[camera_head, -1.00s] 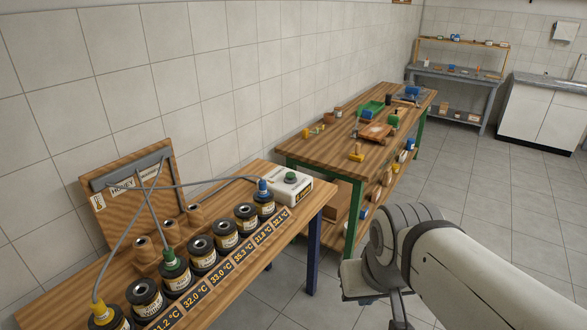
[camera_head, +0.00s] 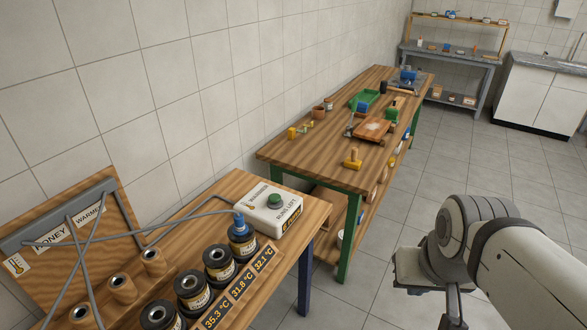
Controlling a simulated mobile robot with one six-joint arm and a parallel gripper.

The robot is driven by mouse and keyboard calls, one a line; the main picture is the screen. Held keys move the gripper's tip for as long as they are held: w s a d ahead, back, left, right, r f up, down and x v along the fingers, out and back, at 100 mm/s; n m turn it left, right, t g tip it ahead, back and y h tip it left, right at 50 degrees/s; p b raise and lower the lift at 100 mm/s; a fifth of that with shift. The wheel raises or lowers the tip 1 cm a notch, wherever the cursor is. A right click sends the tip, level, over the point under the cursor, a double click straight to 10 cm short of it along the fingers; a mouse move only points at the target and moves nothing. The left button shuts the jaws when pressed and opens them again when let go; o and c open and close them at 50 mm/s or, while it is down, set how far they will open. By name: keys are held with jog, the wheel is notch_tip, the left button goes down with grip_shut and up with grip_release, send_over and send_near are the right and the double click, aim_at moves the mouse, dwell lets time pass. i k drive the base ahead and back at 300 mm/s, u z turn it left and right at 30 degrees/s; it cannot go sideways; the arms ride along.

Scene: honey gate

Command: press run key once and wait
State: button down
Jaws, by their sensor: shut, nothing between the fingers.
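A white control box (camera_head: 289,216) with a round green key (camera_head: 274,200) on top sits at the far end of the near wooden bench. Its lettering seems to include "RUNS LEFT"; a yellow label is on its front. The key looks raised, with nothing touching it. A black jar with a blue cap (camera_head: 241,238) and a cable stands beside the box, by the 32.1 °C label.
Several open dark jars (camera_head: 220,264) line the bench behind temperature labels (camera_head: 240,289). Wooden pegs (camera_head: 122,289) and a "HONEY WARMER" board (camera_head: 75,235) with cables stand at left. A second bench (camera_head: 315,160) holds tools. The tiled floor (camera_head: 400,215) at right is clear.

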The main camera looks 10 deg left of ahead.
aim_at(274, 198)
jog(key=u, duration=0.1)
jog(key=i, duration=0.95)
jog(key=u, duration=0.45)
